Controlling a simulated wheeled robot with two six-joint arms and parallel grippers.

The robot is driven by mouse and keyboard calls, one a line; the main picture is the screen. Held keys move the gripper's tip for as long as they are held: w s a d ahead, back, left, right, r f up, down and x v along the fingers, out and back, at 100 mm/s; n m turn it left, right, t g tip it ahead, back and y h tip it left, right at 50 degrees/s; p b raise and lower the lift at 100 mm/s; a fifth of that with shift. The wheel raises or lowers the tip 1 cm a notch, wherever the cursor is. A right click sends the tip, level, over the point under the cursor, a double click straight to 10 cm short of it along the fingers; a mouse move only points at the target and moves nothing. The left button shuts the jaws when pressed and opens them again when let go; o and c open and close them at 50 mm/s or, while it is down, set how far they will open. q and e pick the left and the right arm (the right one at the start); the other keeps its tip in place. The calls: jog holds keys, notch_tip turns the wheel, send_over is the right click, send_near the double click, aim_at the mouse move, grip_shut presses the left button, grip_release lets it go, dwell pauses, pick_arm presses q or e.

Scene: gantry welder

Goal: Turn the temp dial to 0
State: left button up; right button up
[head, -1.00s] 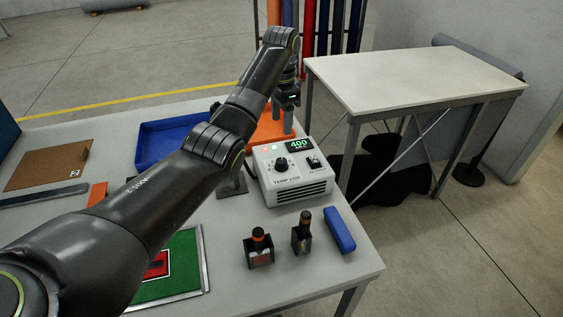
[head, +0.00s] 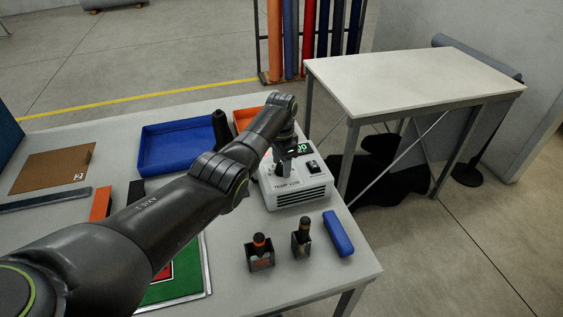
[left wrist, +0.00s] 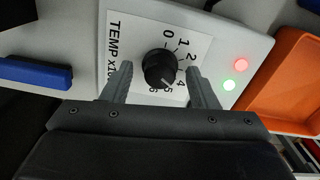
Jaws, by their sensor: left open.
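The white temp unit (head: 302,197) stands on the workbench in the head view. Its black round dial (left wrist: 160,68) shows in the left wrist view, on a white scale plate with numbers from 0 upward. The dial's white pointer line points down and slightly right, near the 5. My left gripper (left wrist: 159,74) is open, with one finger on each side of the dial and gaps showing. My right gripper is not in view.
A blue tray (head: 150,153) and an orange tray (head: 243,115) lie behind the arm.

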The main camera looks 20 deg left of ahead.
pick_arm(q)
jog(key=c, duration=1)
